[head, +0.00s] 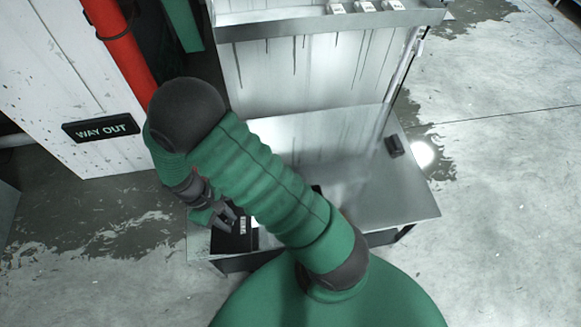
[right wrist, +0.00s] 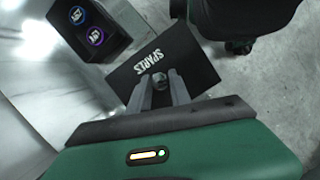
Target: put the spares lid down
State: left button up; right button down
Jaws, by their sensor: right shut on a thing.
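The spares lid is a flat black plate with white lettering; it shows in the right wrist view (right wrist: 182,52) and partly in the head view (head: 228,241). My right gripper (right wrist: 160,82) is shut on the small grey knob in the lid's middle. In the head view the same gripper (head: 229,216) is over the left front part of the metal bench. I cannot tell whether the lid touches the bench or hangs just above it. My right arm hides part of the lid. My left gripper is not in view.
A black box (right wrist: 112,50) with two round labelled items stands beside the lid; my arm mostly hides it in the head view. The metal bench (head: 400,200) is clear on its right except for a small dark block (head: 393,146). A shelf (head: 290,28) stands above.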

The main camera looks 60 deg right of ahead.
jog(key=shift+n, duration=0.6)
jog(key=s+f, duration=0.6)
jog(key=shift+a+f+b, duration=0.15)
jog(key=shift+a+b, duration=0.05)
jog(key=shift+b, duration=0.2)
jog(key=w+d+b, duration=0.1)
jog(key=w+d, duration=0.1)
jog(key=w, duration=0.2)
jog(key=w+d+f+b, duration=0.1)
jog(key=w+d, duration=0.1)
jog(key=w, duration=0.3)
jog(key=w+d+f+b, duration=0.1)
jog(key=w+d, duration=0.1)
jog(key=w, duration=0.3)
jog(key=shift+w+d+b, duration=0.1)
jog(key=shift+w+b, duration=0.15)
jog(key=shift+b, duration=0.05)
notch_tip(320, 180, down, 3)
jog(key=shift+f+b, duration=0.2)
jog(key=shift+b, duration=0.55)
jog(key=shift+r, duration=0.1)
jog(key=c, duration=1.2)
grip_release()
